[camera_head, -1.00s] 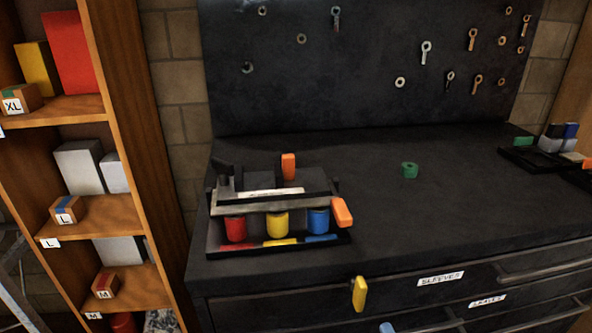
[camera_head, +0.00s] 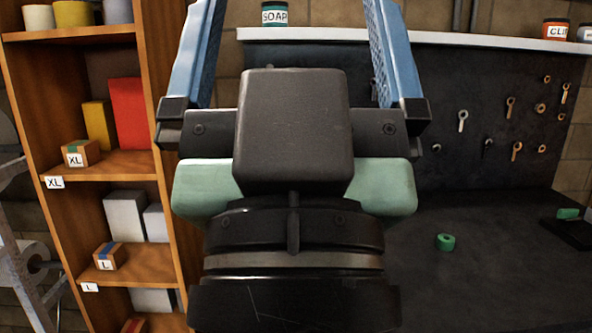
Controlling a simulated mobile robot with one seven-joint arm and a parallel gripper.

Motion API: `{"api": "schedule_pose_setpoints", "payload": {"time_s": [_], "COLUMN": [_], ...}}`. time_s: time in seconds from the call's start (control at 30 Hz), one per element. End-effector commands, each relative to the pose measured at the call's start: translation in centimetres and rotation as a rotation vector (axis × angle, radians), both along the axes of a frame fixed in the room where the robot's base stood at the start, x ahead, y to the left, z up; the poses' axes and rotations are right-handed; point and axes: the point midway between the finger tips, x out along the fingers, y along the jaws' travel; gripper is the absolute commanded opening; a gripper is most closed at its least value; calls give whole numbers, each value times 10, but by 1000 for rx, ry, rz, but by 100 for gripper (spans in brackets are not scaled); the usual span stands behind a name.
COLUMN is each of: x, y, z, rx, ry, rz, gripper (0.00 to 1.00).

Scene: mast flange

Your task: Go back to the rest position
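My gripper (camera_head: 295,50) fills the middle of the head view and points up and away. Its two blue fingers stand wide apart, with nothing held between them. Their far ends reach the top edge of the picture, so the very tips may be cut off. The gripper's dark body hides the left part of the bench and most of the left part of the pegboard. The rack with the red, yellow and blue pieces is not visible now.
A wooden shelf unit (camera_head: 165,200) with labelled boxes stands at left. The dark bench top (camera_head: 480,290) at right holds a green ring (camera_head: 445,242), with open room around it. A pegboard (camera_head: 450,90) with hanging parts is behind, under a white ledge (camera_head: 470,40).

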Motion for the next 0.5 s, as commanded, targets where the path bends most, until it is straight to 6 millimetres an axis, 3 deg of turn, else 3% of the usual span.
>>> {"api": "schedule_pose_setpoints", "payload": {"time_s": [0.03,0.2,0.4,0.5], "x": [0,1,1,2], "y": [0,0,0,0], "z": [30,81,128,141], "rx": [1,1,1,1], "ry": [1,3,5,5], "rz": [1,1,3,3], "gripper": [100,100,100,100]}}
